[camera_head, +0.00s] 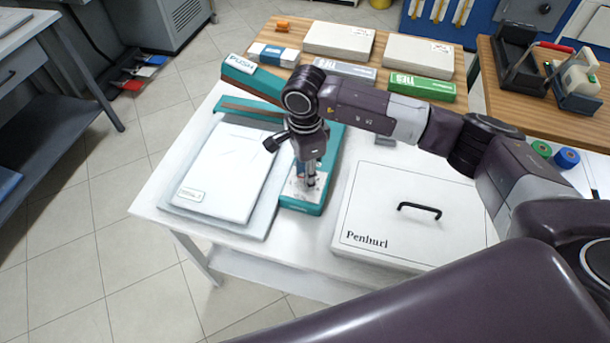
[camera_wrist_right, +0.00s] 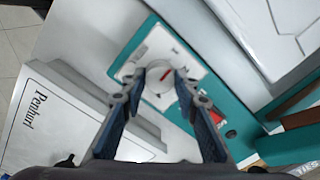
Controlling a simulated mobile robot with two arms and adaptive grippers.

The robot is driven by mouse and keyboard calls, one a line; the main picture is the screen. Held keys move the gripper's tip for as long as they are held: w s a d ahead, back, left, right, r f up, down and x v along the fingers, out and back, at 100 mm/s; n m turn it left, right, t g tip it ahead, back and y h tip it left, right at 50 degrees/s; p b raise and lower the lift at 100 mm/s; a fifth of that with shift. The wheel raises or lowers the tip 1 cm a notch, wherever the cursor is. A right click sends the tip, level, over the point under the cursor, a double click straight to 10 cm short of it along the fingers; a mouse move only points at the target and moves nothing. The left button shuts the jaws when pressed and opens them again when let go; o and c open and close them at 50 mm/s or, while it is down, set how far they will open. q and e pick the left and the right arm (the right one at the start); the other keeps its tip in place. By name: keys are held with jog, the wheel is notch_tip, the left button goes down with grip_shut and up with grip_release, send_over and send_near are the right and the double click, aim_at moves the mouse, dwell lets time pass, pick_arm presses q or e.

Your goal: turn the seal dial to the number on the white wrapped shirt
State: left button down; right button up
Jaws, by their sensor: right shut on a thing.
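The teal seal machine (camera_head: 332,142) stands on the white table, with its "PUSH" arm (camera_head: 240,64) raised at the back left. Its seal dial (camera_wrist_right: 157,92) is a white round knob with a red pointer mark on a white plate. My right gripper (camera_head: 311,182) points down at the dial plate (camera_head: 294,190). In the right wrist view, its fingers (camera_wrist_right: 161,80) are closed on both sides of the knob. The plate's numbers are too blurred to read. The white wrapped shirt (camera_head: 226,160) lies left of the dial; its small label (camera_head: 190,194) is too small to read surely. My left gripper is out of view.
Several boxes, including a green one (camera_head: 421,86), sit on the wooden surface behind. A dark rack (camera_head: 520,60) is at the back right.

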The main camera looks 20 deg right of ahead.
jog(key=m+b, duration=0.3)
jog(key=m, duration=0.1)
jog(key=shift+f, duration=0.15)
jog(key=shift+m+b, duration=0.95)
jog(key=shift+m, duration=0.25)
jog(key=shift+r+m+b, duration=0.2)
jog(key=shift+m+b, duration=0.4)
jog(key=shift+m, duration=0.5)
jog(key=shift+w, duration=0.1)
jog(key=o, duration=1.1)
jog(key=shift+o, duration=0.2)
notch_tip(320, 180, up, 12)
